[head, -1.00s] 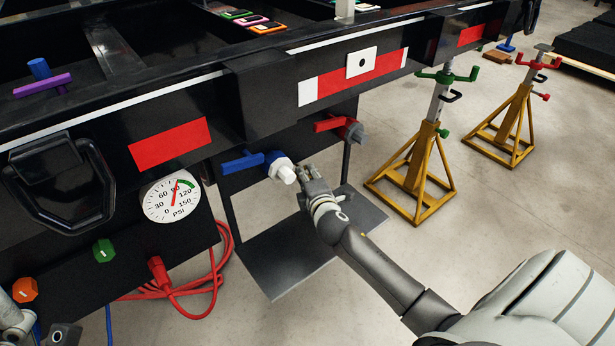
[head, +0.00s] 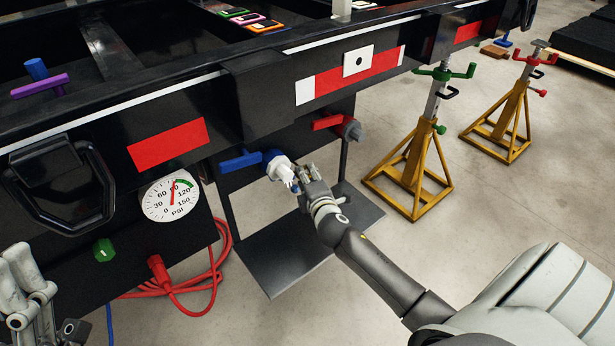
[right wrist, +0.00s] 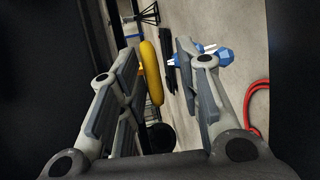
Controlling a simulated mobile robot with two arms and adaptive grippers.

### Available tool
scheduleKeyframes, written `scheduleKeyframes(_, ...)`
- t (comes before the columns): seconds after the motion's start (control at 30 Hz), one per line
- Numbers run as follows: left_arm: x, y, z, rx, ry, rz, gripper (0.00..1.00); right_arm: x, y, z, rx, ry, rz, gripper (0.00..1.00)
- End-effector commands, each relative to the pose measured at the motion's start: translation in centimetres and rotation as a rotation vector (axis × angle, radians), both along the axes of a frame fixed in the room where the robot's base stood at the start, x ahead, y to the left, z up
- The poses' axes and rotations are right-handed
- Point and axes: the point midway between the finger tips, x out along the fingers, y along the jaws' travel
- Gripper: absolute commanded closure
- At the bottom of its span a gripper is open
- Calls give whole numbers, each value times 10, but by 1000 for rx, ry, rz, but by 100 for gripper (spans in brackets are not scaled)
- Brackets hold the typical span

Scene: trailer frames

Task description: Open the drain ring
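A drain valve with a blue lever (head: 242,160) sits under the black trailer frame. A blue part with white (right wrist: 222,56) shows there beyond the right finger. My left gripper (head: 30,280) is at the lower left; its finger opening is unclear.
A red-handled valve (head: 330,122) is right of the blue one. A black shelf (head: 290,255) hangs below. Yellow jack stands (head: 410,180) stand to the right. A gauge (head: 171,199), green knob (head: 104,250) and red cable (head: 190,287) are left.

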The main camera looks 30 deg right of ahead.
Motion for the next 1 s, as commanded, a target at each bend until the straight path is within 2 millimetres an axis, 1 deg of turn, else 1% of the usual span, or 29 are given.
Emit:
scheduleKeyframes(0.23, 0, 0, 0, -1, -1, -1, 44, 0, 0, 3, 1, -5, 1, 68)
scheduleKeyframes(0.37, 0, 0, 0, -1, -1, -1, 44, -9, 3, 4, 1, -4, 1, 68)
scheduleKeyframes(0.47, 0, 0, 0, 0, -1, 0, 44, -23, 8, 8, 1, -5, 3, 68)
scheduleKeyframes(0.7, 0, 0, 0, 0, -1, 0, 44, -68, 23, 17, 3, -3, 1, 68)
scheduleKeyframes(0.8, 0, 0, 0, 0, -1, 0, 44, -84, 29, 21, 2, -3, 2, 68)
scheduleKeyframes(0.9, 0, 0, 0, 0, -1, 0, 44, -97, 33, 24, 2, -2, 1, 68)
scheduleKeyframes(1.0, 0, 0, 0, 0, -1, 0, 44, -105, 35, 26, 0, -2, 0, 68)
